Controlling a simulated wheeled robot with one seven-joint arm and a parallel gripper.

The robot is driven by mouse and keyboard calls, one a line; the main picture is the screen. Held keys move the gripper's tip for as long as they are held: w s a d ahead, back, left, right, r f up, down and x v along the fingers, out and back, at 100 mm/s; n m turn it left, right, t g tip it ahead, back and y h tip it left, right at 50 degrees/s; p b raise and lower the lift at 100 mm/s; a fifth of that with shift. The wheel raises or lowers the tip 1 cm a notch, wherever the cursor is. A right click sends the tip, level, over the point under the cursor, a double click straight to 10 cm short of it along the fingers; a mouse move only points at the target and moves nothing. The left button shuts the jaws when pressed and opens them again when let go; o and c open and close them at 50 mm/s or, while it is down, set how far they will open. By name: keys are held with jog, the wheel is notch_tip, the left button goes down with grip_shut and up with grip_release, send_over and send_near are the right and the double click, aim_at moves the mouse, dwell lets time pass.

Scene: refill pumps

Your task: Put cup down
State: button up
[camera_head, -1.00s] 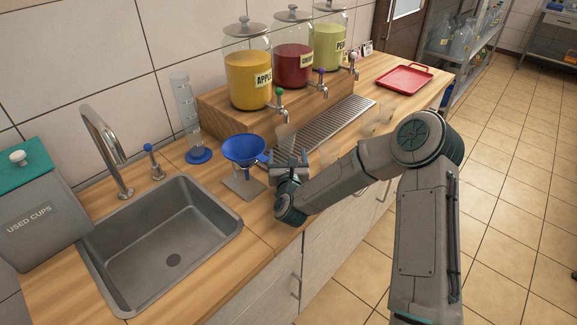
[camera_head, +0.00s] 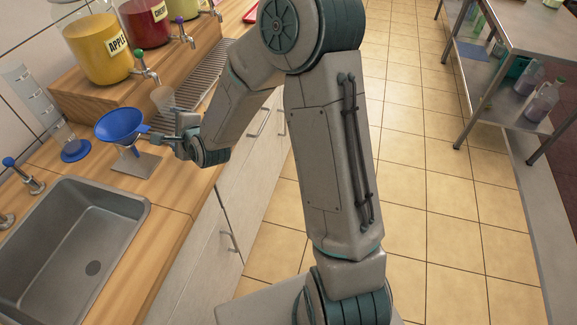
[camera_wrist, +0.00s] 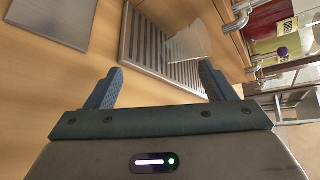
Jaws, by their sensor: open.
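A clear, empty-looking cup (camera_head: 163,98) stands at the near end of the slotted drip tray (camera_head: 203,84), close to the apple tap. In the wrist view the see-through cup (camera_wrist: 188,46) shows faintly over the tray's slots, beyond my fingertips. My gripper (camera_head: 167,137) is in front of the cup, beside the funnel stand. In the wrist view my gripper (camera_wrist: 160,82) has its two fingers wide apart, with nothing between them. The cup is apart from both fingers.
The blue funnel (camera_head: 120,124) on its metal stand (camera_head: 138,164) is very close to my gripper's left. A measuring cylinder with blue base (camera_head: 76,151) and the sink (camera_head: 75,245) lie further left. Juice jars (camera_head: 98,45) stand behind. A metal shelf (camera_head: 520,45) is at right.

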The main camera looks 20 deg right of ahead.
jog(key=s+d+r+n+g+h, duration=0.1)
jog(key=s+d+r+n+g, duration=0.2)
jog(key=s+d+n, duration=0.3)
jog(key=s+d+r+n+g+h, duration=0.2)
jog(key=s+d+n, duration=0.5)
jog(key=s, duration=0.7)
jog(key=s+d+r+n+g+h, duration=0.2)
jog(key=s+d+r+n+g, duration=0.2)
jog(key=s, duration=0.6)
jog(key=shift+s+d+r+n+g, duration=0.15)
jog(key=shift+d+r+n+g, duration=0.15)
jog(key=shift+d+n, duration=0.95)
